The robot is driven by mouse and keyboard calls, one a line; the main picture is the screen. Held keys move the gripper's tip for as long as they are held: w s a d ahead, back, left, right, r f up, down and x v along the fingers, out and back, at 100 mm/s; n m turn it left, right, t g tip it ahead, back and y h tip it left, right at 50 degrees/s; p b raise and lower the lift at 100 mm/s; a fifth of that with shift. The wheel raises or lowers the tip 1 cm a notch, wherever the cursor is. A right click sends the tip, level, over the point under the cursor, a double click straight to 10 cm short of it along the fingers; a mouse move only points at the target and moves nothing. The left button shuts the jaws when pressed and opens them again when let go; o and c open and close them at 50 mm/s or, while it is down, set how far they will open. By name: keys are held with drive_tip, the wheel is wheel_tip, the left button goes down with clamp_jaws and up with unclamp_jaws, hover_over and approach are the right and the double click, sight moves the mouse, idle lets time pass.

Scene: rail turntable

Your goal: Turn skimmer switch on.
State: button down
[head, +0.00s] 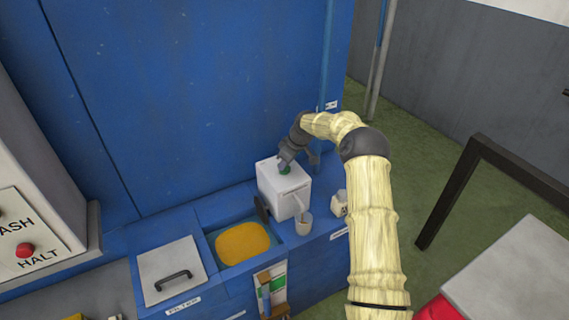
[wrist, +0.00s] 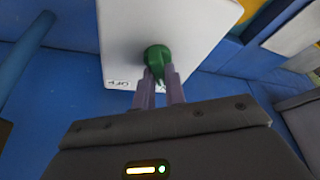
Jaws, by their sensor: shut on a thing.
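The skimmer is a white box (head: 277,200) on the blue bench, with a spout at its front. Its green switch knob (head: 285,170) sits on the top face. In the wrist view the green knob (wrist: 157,62) stands on the white face, with small lettering that seems to read OFF beside it. My gripper (head: 287,163) reaches down from above onto the knob. In the wrist view my gripper (wrist: 160,80) has both fingers closed on the knob. The fingers hide part of the knob and the marks near it.
A basin with an orange-yellow surface (head: 242,243) lies left of the box. A small cup (head: 304,224) stands under the spout. A grey lid with a handle (head: 171,270) is at the left. A red HALT button (head: 25,250) is at the far left. The blue wall (head: 200,90) rises behind.

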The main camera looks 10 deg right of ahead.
drive_tip(key=c, duration=1.5)
unclamp_jaws()
drive_tip(key=shift+o, duration=0.2)
drive_tip(key=shift+r, duration=0.1)
drive_tip(key=b+v, duration=0.3)
drive_tip(key=v, duration=1.4)
drive_tip(key=shift+s, duration=0.15)
drive_tip(key=s+a+f+m+h, duration=0.25)
drive_tip(key=s+a, duration=0.35)
drive_tip(key=s, duration=0.4)
drive_tip(key=s+f+m, duration=0.3)
drive_tip(key=s, duration=1)
drive_tip(key=s+f+m, duration=0.2)
drive_tip(key=s+m, duration=0.2)
drive_tip(key=s, duration=0.9)
drive_tip(key=shift+s+d+f+h, duration=0.15)
drive_tip(key=shift+d+f+h, duration=0.25)
drive_tip(key=shift+d+h, duration=0.05)
